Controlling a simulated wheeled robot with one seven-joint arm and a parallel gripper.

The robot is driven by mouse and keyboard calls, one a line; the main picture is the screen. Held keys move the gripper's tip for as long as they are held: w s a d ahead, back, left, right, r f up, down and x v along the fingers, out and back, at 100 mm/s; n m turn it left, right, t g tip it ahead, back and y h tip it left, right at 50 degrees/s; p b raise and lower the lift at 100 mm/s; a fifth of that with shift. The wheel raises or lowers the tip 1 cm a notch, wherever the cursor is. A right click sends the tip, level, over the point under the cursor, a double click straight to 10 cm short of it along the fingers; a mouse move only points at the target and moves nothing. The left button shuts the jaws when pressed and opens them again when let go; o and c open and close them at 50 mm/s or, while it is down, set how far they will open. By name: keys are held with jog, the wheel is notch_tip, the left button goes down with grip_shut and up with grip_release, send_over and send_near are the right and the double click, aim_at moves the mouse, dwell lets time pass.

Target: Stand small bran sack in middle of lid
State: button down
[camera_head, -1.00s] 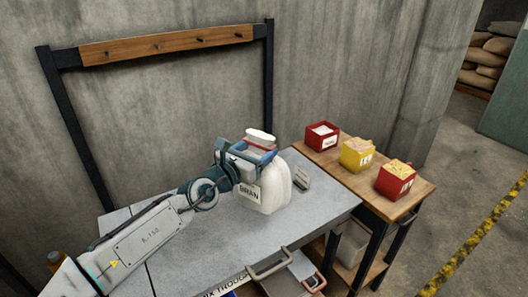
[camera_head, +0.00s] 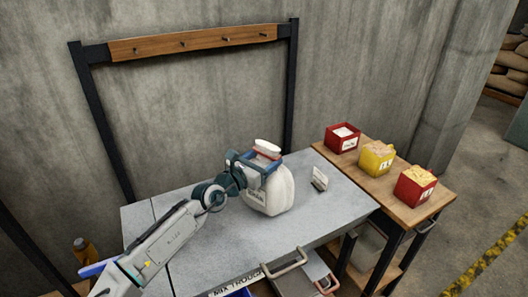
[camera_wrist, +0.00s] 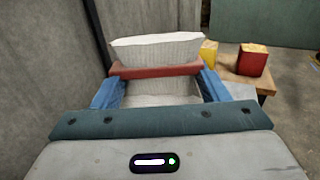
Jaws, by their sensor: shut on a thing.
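The small bran sack (camera_head: 270,196) is a white, rounded sack with a dark printed label, in the middle of the head view. Its gathered white top sticks up between my gripper's jaws, and it also shows in the wrist view (camera_wrist: 155,47). My gripper (camera_head: 262,163) is shut on the sack's neck from the left side. The sack is upright on or just above the grey lid (camera_head: 190,248); I cannot tell whether its base touches. My gripper's jaws also show in the wrist view (camera_wrist: 160,85).
A small label card (camera_head: 319,179) stands on the grey surface right of the sack. A wooden side table (camera_head: 405,212) holds two red bins (camera_head: 415,187) and a yellow bin (camera_head: 376,157). Handles (camera_head: 285,255) jut at the front edge. A peg rack (camera_head: 192,42) stands behind.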

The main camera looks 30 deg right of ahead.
jog(key=shift+f, duration=0.6)
jog(key=shift+c, duration=1.1)
grip_release()
jog(key=shift+s+f, duration=0.1)
jog(key=shift+f, duration=0.05)
jog(key=shift+a, duration=0.15)
jog(key=b+v, duration=0.3)
jog(key=v, duration=0.8)
jog(key=shift+s+a, duration=0.25)
jog(key=shift+a, duration=0.1)
